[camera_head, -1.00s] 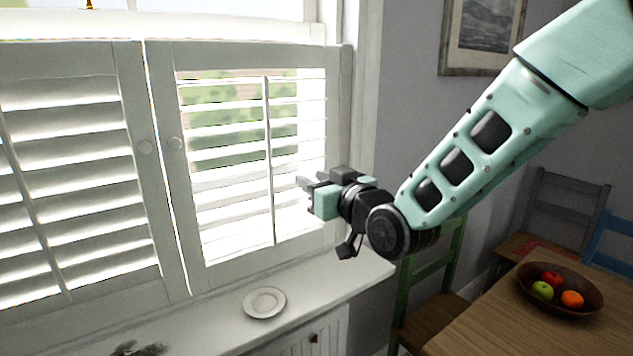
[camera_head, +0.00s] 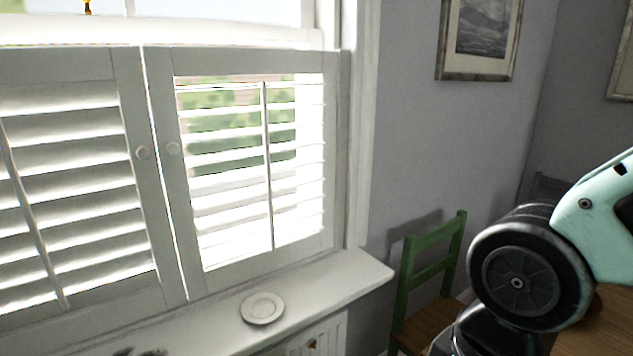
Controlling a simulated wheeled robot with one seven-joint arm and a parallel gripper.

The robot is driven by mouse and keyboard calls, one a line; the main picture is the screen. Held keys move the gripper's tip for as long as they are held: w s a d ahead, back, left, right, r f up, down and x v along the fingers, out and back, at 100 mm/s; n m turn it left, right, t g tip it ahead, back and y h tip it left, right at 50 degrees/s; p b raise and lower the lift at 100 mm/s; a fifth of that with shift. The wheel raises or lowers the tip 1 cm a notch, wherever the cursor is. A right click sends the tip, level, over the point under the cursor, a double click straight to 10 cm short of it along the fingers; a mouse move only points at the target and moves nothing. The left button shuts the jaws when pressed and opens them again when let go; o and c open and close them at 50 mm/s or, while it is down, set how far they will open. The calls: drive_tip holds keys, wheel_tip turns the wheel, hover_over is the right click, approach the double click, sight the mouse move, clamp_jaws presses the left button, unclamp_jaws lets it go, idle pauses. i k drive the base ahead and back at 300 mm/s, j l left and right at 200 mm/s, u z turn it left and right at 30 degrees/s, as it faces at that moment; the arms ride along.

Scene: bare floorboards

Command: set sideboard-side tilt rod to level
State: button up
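Two white louvred shutter panels cover the lower window. The right panel's tilt rod (camera_head: 268,165) runs upright down its slats (camera_head: 225,186). Green and brick tones show between its upper slats, so these stand open. The left panel's tilt rod (camera_head: 35,225) runs down slats (camera_head: 85,190) that look more closed, with little view through. I cannot tell from this view which rod is the sideboard-side one. My gripper is out of view; only my arm shows at the lower right, well apart from both rods.
A white sill (camera_head: 335,283) runs below the shutters with a small plate (camera_head: 262,308) on it. A green chair (camera_head: 432,265) stands right of the sill. A framed picture (camera_head: 482,38) hangs on the grey wall. The space before the right panel is clear.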

sight(5, 148)
drive_tip(key=i+j+u, duration=0.1)
drive_tip(key=i+j, duration=0.35)
drive_tip(key=j, duration=0.2)
drive_tip(key=i+j, duration=0.5)
drive_tip(key=k+u, duration=0.15)
drive_tip(key=u, duration=1.4)
